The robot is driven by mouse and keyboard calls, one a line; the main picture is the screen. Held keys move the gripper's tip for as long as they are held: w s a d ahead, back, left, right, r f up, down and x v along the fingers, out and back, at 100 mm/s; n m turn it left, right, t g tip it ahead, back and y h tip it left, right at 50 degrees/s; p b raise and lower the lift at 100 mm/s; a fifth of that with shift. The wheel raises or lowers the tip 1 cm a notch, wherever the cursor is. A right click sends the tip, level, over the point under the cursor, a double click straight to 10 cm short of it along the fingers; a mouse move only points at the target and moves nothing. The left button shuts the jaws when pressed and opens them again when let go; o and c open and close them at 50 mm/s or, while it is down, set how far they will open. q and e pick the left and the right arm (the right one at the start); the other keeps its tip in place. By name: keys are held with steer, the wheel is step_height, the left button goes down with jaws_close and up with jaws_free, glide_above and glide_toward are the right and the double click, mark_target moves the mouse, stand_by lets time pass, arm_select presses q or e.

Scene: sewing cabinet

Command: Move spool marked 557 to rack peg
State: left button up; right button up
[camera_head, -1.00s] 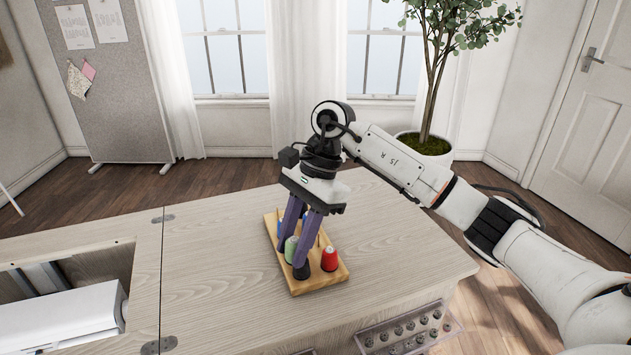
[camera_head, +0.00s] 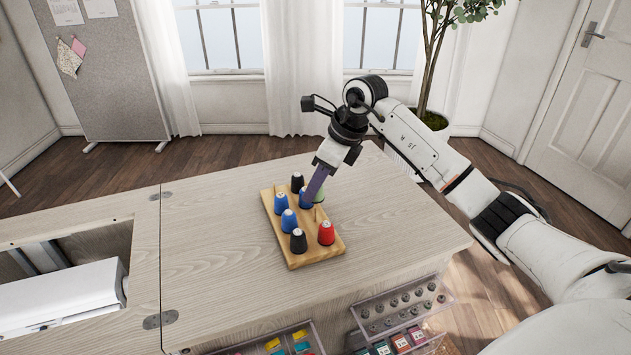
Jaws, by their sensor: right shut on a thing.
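The rack carries black spools (camera_head: 298,241), blue spools (camera_head: 289,222) and a red spool (camera_head: 326,233). One blue spool is partly hidden by the finger. A bare peg (camera_head: 318,214) shows behind the red spool. No number on any spool is readable. My left gripper is out of view.
The rack stands on a pale wooden cabinet top (camera_head: 400,222) with clear room around it. An open well with a white machine (camera_head: 65,298) is at the left. Clear drawers (camera_head: 400,303) with small items jut out at the front, below the top.

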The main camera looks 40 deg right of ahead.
steer(key=shift+f, duration=0.45)
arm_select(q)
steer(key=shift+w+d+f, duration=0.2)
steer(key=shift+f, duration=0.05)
arm_select(e)
steer(key=shift+f, duration=0.65)
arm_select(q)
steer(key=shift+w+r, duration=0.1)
